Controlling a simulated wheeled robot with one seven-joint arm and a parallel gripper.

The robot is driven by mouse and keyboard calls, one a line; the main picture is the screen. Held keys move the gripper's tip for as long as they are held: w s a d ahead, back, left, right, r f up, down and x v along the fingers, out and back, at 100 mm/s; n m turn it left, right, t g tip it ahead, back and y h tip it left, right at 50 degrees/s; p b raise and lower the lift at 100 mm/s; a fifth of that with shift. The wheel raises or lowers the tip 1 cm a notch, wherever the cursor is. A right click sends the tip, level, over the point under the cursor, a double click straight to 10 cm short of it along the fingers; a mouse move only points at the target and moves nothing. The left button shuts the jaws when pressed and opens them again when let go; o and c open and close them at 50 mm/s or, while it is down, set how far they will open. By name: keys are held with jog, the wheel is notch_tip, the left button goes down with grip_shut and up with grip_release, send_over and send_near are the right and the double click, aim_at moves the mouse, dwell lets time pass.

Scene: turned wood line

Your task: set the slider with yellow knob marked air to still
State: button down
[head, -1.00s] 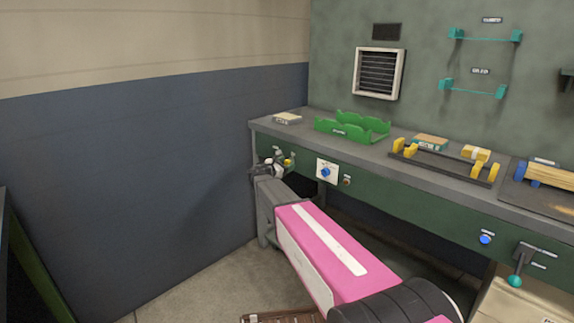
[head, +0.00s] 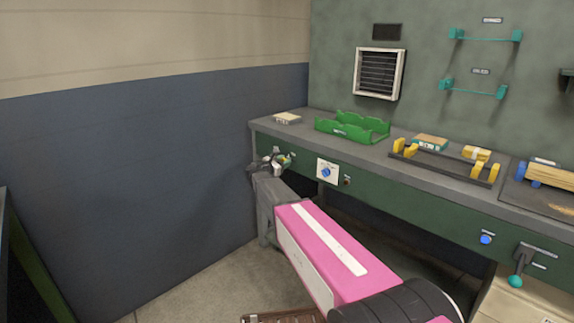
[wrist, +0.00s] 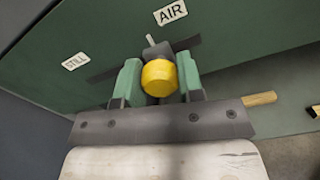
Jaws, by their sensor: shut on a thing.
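The yellow knob (wrist: 159,77) of the slider sits between the two green fingers of my gripper (wrist: 158,80) in the wrist view. The gripper is shut on it. The dark slider track (wrist: 187,43) shows on both sides of the knob, largely hidden by it and the fingers. The AIR label (wrist: 170,12) is above the track. The STILL label (wrist: 76,61) is beyond its left end, and the knob is apart from it. In the head view my gripper (head: 281,161) is at the left end of the bench front, and the knob is hardly visible.
The bench (head: 400,172) carries a green cradle (head: 352,127), a small block (head: 287,118) and a rack with yellow supports (head: 445,165). A blue dial (head: 326,172) on a white plate is just right of my gripper. A blue wall (head: 120,190) stands close at left.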

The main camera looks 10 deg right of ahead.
jog(key=w+a, duration=0.5)
jog(key=w, duration=0.3)
jog(key=shift+a, duration=0.4)
jog(key=c, duration=0.8)
grip_release()
jog(key=shift+w+a, duration=0.1)
jog(key=shift+o, duration=0.2)
jog(key=v, duration=1)
jog(key=shift+s+a, duration=0.25)
jog(key=shift+s, duration=0.05)
